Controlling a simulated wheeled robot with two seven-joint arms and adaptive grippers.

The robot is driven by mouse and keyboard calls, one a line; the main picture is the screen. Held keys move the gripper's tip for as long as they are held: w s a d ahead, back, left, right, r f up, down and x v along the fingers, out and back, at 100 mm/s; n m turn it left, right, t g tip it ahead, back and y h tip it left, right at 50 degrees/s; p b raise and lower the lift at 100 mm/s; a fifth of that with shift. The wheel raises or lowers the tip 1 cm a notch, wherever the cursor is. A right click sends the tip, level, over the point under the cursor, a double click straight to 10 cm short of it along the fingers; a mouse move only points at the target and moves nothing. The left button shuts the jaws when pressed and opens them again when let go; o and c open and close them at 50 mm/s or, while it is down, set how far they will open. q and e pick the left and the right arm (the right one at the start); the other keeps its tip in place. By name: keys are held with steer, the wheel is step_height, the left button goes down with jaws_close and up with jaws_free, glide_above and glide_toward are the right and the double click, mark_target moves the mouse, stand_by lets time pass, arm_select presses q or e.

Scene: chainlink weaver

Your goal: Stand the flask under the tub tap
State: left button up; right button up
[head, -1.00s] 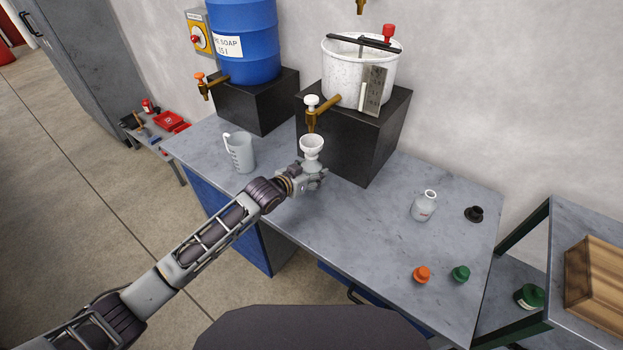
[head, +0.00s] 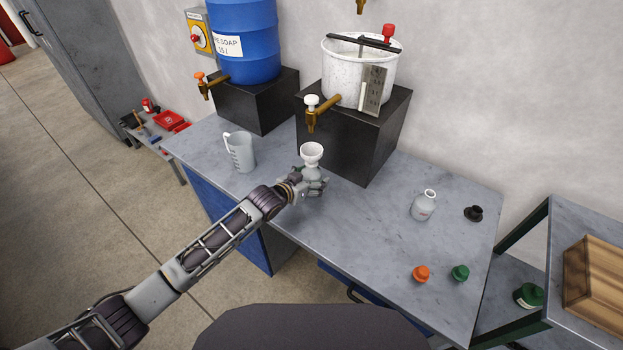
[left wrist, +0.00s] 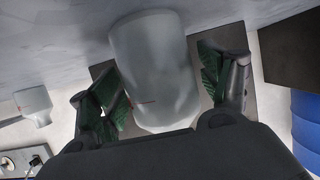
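The flask (left wrist: 155,75) is a whitish, cloudy vessel, seen upside down between the fingers in the left wrist view. A white funnel (head: 311,152) sits on top of the flask in the head view, and the fingers hide much of the flask's body there. The tub tap (head: 318,113), brass with a white knob, sticks out from the white speckled tub (head: 350,85). The funnel shows just below the tap's spout in the picture. My right gripper is not in view.
A clear jug (head: 240,152) stands left of my gripper. A blue drum (head: 243,45) with an orange-knobbed tap (head: 205,85) is behind it. A white bottle (head: 423,207), a black cap (head: 474,213), an orange cap (head: 421,274) and a green cap (head: 460,273) are at the right.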

arm_select(q)
steer(key=shift+r, duration=0.15)
steer(key=v, duration=1.2)
stand_by(0.7)
